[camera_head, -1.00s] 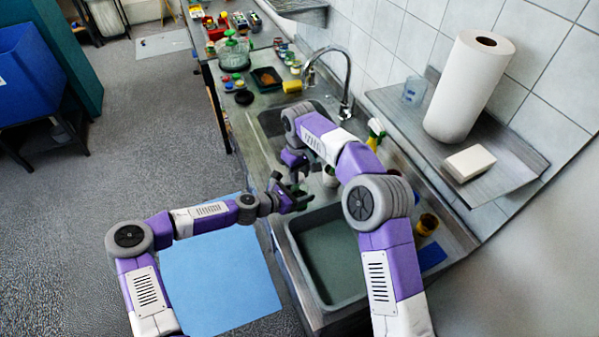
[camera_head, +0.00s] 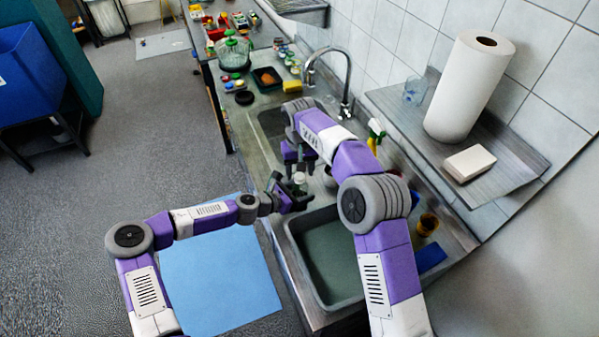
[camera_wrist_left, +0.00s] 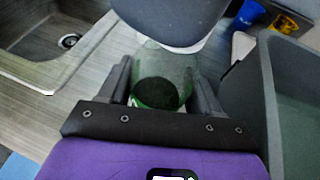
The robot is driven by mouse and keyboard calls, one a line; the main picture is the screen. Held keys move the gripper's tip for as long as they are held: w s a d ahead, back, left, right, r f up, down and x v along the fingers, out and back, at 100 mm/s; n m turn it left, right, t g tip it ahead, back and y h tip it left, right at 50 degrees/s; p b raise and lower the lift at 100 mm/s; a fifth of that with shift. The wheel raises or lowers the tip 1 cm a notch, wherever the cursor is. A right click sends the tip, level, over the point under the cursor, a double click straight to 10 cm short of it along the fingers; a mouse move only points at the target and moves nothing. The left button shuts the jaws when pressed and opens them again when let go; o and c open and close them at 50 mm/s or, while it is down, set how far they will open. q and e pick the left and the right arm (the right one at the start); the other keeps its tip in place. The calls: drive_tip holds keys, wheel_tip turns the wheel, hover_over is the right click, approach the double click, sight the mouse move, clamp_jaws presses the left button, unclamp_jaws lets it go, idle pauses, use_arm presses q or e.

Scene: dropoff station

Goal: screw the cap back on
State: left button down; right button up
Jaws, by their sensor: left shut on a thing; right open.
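My left gripper (camera_head: 297,190) is shut on a translucent green bottle (camera_wrist_left: 160,75); in the left wrist view it sits between the two dark fingers, with a dark round patch inside. In the head view a small pale top (camera_head: 299,178) shows at that gripper. I cannot tell whether this is the cap or the bottle's mouth. My right gripper (camera_head: 297,163) is open, fingers pointing down, just above the pale top. In the left wrist view a large grey part of my right arm covers what lies above the bottle.
A grey basin (camera_head: 335,265) lies in front of the arms. A sink with a tap (camera_head: 348,75) is behind. A black disc (camera_head: 244,98) lies on the back counter.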

drive_tip(key=shift+r, duration=1.55)
drive_tip(key=shift+c, duration=0.4)
drive_tip(key=r+n, duration=0.1)
drive_tip(key=n, duration=0.1)
drive_tip(key=shift+r+n, duration=0.2)
drive_tip(key=shift+n, duration=0.1)
wheel_tip(320, 180, up, 2)
drive_tip(key=n, duration=0.3)
drive_tip(key=shift+n, duration=0.4)
drive_tip(key=shift+f, duration=4)
drive_tip(key=shift+c, duration=0.3)
